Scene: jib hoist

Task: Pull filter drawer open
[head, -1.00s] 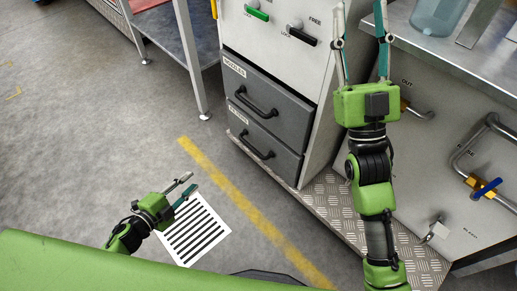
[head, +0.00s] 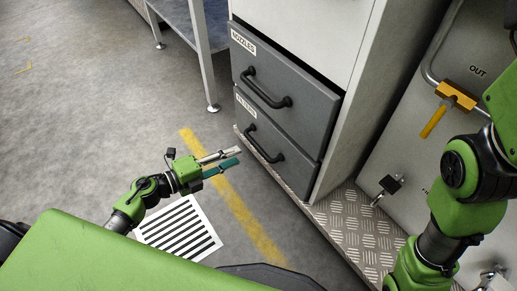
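The filter drawer (head: 302,172) is the lower of two dark grey drawers in the cabinet, with a "FILTERS" label and a black bar handle (head: 262,144). Its front looks flush with the drawer above, so it appears shut. My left gripper (head: 237,156) is open and empty, its white and teal fingers apart. In the picture it is just left of the filter drawer's handle, pointing towards it, and not visibly touching it. My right arm shows at the right edge, but its gripper is out of the frame.
The "NOZZLES" drawer (head: 290,104) is above, also shut. A tread-plate step (head: 345,225) runs along the cabinet's base. A yellow valve handle (head: 434,122) is at the right. A striped floor sheet (head: 180,232) and yellow line (head: 250,225) lie on open floor.

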